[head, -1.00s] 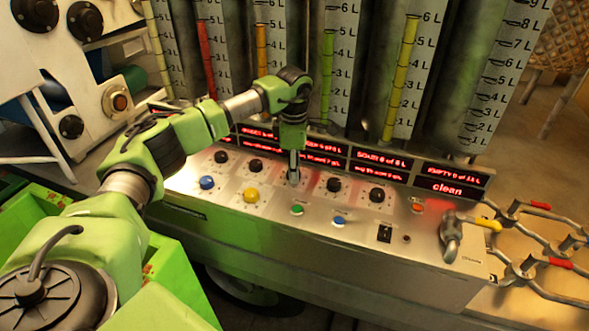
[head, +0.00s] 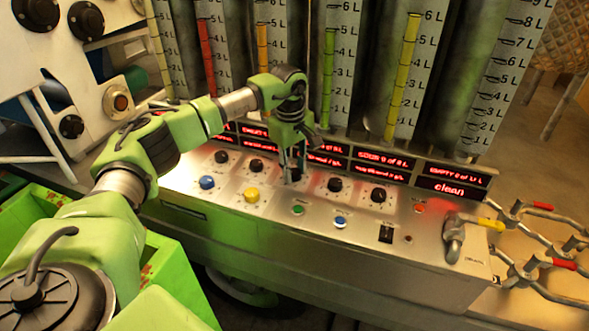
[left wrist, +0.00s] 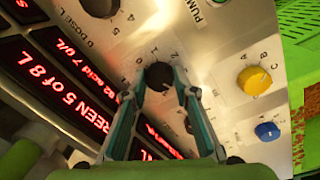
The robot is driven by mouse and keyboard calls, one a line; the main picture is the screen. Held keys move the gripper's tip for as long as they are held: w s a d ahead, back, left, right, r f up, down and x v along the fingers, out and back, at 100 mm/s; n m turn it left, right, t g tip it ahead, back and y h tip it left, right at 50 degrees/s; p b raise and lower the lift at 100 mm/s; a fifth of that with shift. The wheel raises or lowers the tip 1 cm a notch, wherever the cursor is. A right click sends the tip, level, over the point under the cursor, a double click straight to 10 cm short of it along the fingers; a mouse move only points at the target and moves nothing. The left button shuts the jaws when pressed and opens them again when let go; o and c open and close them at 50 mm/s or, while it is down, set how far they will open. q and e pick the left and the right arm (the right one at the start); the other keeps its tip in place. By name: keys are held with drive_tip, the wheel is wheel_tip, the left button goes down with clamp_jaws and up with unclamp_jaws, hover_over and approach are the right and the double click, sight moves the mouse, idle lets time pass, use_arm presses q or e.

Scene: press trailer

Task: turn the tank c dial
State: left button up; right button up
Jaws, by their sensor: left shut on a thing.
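A row of black dials runs along the silver control panel in the head view. My left gripper (head: 293,176) reaches down onto the third dial from the left, which it mostly hides there. In the left wrist view that black dial (left wrist: 158,76) sits between the two fingertips of the left gripper (left wrist: 159,77), with a number scale around it. The fingers are shut on it. Its own name label is not readable. The neighbouring dial (left wrist: 100,5) is marked "D DOSE L". A red display (left wrist: 55,85) beside the held dial reads "GREEN 5 of 8 L". My right gripper is not in view.
A yellow knob (head: 251,194) and a blue knob (head: 207,182) sit in front of the dials. Green (head: 298,209) and blue (head: 340,221) buttons are nearby. A lever tap (head: 453,240) is at the right. Red displays and tall gauged tanks stand behind.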

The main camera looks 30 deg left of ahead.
use_arm(q)
drive_tip(key=shift+m, duration=0.3)
idle(0.4)
drive_tip(key=o, duration=1.1)
wheel_tip(320, 180, up, 12)
drive_tip(key=shift+s+a, duration=0.15)
drive_tip(key=shift+s, duration=0.2)
drive_tip(key=shift+f, duration=0.1)
